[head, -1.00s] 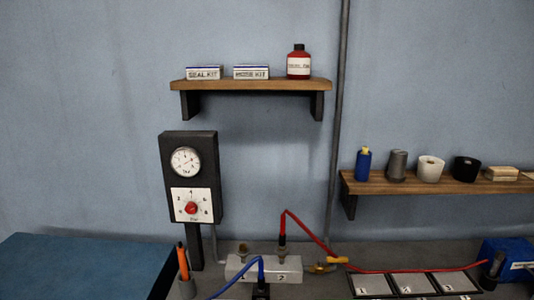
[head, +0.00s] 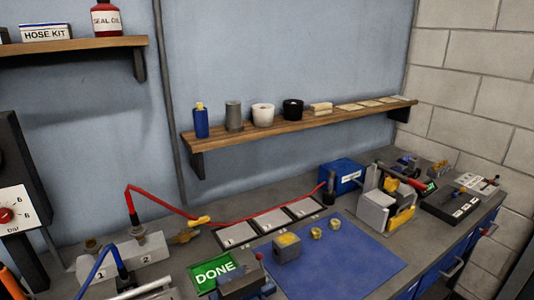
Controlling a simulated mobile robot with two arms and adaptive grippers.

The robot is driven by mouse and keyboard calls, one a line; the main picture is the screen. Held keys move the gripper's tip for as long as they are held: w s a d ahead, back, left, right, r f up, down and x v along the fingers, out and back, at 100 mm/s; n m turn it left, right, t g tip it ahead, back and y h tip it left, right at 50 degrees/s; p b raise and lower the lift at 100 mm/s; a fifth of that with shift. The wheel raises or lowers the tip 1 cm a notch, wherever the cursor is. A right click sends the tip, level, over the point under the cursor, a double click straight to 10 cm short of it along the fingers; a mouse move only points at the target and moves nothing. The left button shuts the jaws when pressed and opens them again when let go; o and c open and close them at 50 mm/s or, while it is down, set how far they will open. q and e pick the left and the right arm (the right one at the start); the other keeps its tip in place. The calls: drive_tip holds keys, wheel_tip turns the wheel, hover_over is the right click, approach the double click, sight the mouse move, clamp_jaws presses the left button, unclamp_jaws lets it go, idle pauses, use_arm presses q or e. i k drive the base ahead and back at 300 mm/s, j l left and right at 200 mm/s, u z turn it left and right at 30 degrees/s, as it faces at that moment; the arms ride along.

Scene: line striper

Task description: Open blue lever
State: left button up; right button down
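I cannot make out a blue lever for certain in the head view. A blue hose (head: 101,259) bends up near the white manifold block (head: 122,257) at the lower left. A red hose (head: 160,203) rises from that block and runs right along the bench. A brass valve with a yellow handle (head: 199,221) sits beside the block. Small devices with levers stand at the far right end of the bench, including a white panel with small levers (head: 480,182); their lever colours are too small to tell. Neither of my grippers is in view.
A green DONE sign (head: 214,272) and a dark clamp-like device (head: 245,284) are at the front. A blue mat (head: 345,262) carries small brass parts. A blue box (head: 342,176) and a grey-yellow machine (head: 385,207) stand behind it. A wooden shelf (head: 300,127) overhangs the bench.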

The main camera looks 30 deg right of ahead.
sight(454, 195)
drive_tip(key=z, duration=2.3)
drive_tip(key=i+l+u, duration=0.45)
drive_tip(key=i+l, duration=0.15)
drive_tip(key=i, duration=0.05)
